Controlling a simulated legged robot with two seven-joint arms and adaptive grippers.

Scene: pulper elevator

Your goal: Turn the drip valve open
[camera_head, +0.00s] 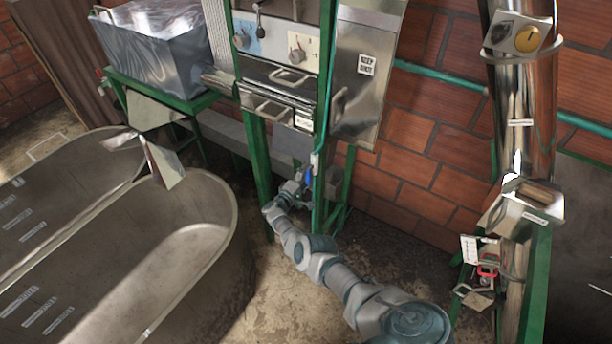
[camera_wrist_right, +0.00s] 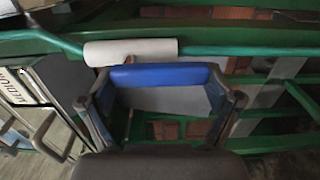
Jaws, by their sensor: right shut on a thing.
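The drip valve's blue handle (camera_head: 308,177) is at the lower end of the thin green pipe, by the front leg of the green machine frame. In the right wrist view the blue handle (camera_wrist_right: 160,75) lies crosswise, roughly in line with the green pipe (camera_wrist_right: 250,50) and its pale sleeve (camera_wrist_right: 130,52). My right gripper (camera_head: 303,180) reaches up to it from below. In the wrist view my right gripper (camera_wrist_right: 166,92) has a finger on each side of the handle and is shut on it. The valve body is mostly hidden. My left gripper is out of view.
Two large metal tanks (camera_head: 222,205) stand at the left. A grey bin (camera_head: 150,55) sits on a green stand behind them. Green frame legs (camera_head: 258,175) stand close around the valve. A shiny vertical pipe (camera_head: 525,90) rises at the right. Some floor is clear between the tanks and my arm.

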